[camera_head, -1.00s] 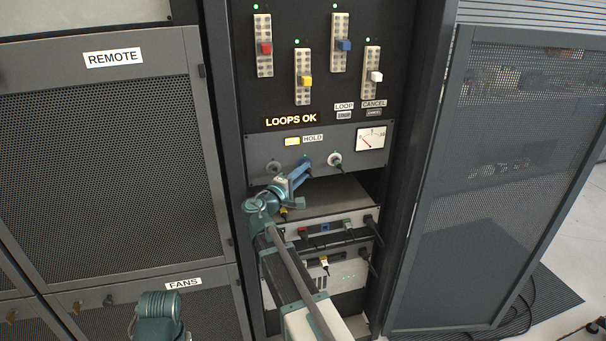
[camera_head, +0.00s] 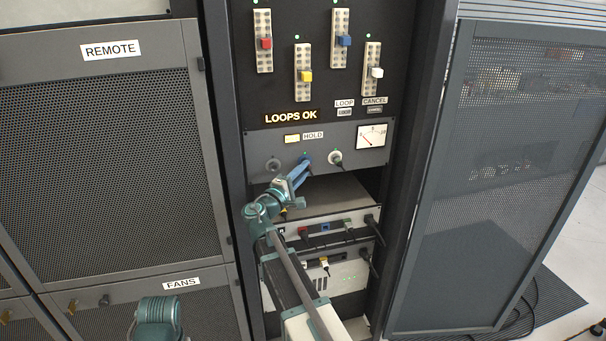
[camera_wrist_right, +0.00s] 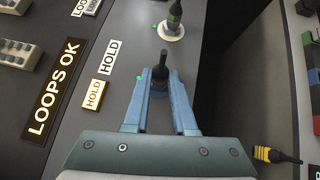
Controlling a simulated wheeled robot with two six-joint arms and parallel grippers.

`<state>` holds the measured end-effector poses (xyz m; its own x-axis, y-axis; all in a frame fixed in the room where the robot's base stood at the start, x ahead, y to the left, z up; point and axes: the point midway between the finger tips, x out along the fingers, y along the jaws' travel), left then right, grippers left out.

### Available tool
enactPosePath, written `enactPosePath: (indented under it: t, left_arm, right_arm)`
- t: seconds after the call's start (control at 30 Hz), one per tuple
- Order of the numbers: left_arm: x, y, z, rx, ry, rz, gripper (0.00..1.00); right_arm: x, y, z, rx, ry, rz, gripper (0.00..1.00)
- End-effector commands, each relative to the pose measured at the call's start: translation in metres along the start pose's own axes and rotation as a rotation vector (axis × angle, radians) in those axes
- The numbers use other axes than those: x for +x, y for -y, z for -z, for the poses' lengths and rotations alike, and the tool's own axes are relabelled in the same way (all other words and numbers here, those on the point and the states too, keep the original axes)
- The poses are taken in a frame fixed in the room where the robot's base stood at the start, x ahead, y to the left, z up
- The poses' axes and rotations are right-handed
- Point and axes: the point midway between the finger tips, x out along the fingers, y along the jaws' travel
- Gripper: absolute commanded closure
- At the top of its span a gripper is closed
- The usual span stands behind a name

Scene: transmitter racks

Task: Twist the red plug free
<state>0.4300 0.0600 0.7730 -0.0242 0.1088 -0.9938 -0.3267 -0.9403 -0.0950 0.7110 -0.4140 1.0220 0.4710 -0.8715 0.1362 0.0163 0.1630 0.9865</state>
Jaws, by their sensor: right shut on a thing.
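My right gripper (camera_head: 304,164) reaches the grey HOLD panel (camera_head: 375,158). In the right wrist view its blue fingers (camera_wrist_right: 160,85) are shut on a dark plug (camera_wrist_right: 160,72) with a blue ring at its base. The plug stands out from the panel beside a small green light. The fingers hide part of its sides. A red plug-like piece (camera_head: 303,232) shows on the lower unit, apart from the gripper. Only a teal link of my left arm shows at the bottom of the head view; its gripper is out of frame.
A green-ringed plug (camera_head: 336,160) sits right of my right gripper, and an empty-looking round socket (camera_head: 272,165) to its left. Sliders with red (camera_head: 265,43), yellow, blue and white knobs are above. A yellow plug (camera_wrist_right: 268,155) is near the fingers' lower right.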

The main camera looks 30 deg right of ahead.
Motion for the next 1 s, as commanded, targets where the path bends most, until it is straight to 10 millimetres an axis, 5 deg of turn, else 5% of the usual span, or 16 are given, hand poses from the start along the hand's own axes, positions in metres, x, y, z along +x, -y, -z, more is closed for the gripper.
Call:
enactPosePath:
  t: [1.0]
  left_arm:
    - [0.03,-0.003,0.002,0.0,0.0,0.0,0.5]
  right_arm:
    - [0.001,0.005,0.001,-0.109,-0.002,-0.122,1.0]
